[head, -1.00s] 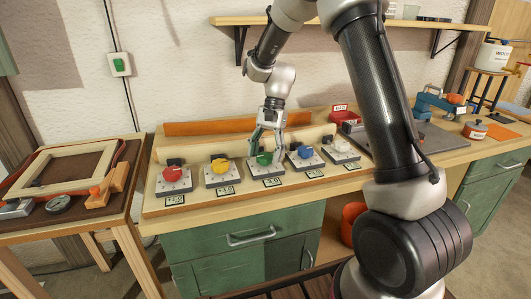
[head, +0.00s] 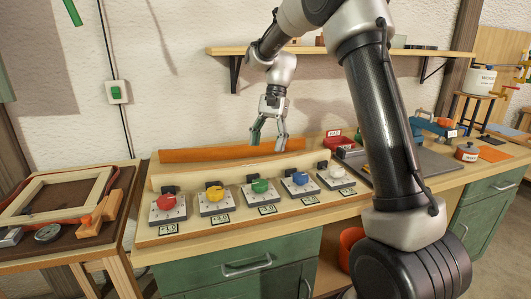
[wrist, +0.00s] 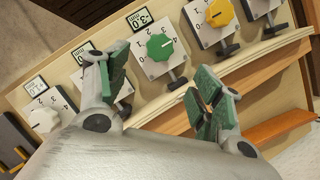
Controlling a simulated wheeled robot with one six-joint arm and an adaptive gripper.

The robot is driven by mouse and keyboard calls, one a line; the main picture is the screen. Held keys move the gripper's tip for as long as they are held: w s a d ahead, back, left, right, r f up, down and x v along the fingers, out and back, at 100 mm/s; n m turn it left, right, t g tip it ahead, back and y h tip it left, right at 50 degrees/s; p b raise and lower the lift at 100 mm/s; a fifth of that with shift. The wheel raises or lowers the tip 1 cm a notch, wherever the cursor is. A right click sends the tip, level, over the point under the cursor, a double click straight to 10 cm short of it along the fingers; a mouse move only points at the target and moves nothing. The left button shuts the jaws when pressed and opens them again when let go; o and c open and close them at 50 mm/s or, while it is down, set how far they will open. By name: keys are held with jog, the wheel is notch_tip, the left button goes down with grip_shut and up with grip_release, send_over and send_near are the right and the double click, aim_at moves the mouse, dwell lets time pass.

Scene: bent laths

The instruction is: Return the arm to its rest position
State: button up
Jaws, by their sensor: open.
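My gripper (head: 269,138) is open and empty. It hangs above the back part of the workbench, over and behind the row of dial boxes, apart from them. In the wrist view its two green-padded fingers (wrist: 165,90) are spread, with the green dial (wrist: 160,47) beyond them. In the head view the row holds a red dial (head: 167,203), a yellow dial (head: 214,194), a green dial (head: 260,186), a blue dial (head: 300,179) and a white dial (head: 337,172).
A wall shelf (head: 350,51) runs behind my arm. An orange strip (head: 215,153) lies at the bench's back. A side table with a wooden frame (head: 58,196) stands at left.

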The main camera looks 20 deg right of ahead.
dwell(0.4)
jog(key=s+d+r+n+t+h, duration=0.1)
jog(key=s+d+r+n+t, duration=0.1)
jog(key=s, duration=0.8)
jog(key=s+d+r+n+t+h, duration=0.1)
jog(key=s+d+r+n+t, duration=0.1)
jog(key=s, duration=0.8)
jog(key=s+d+r+n+t+h, duration=0.1)
jog(key=s+d+n, duration=0.4)
jog(key=s, duration=0.5)
jog(key=d+r+t, duration=0.1)
jog(key=d+t, duration=0.1)
jog(key=shift+r+t, duration=0.25)
jog(key=shift+t, duration=0.05)
jog(key=shift+d, duration=0.1)
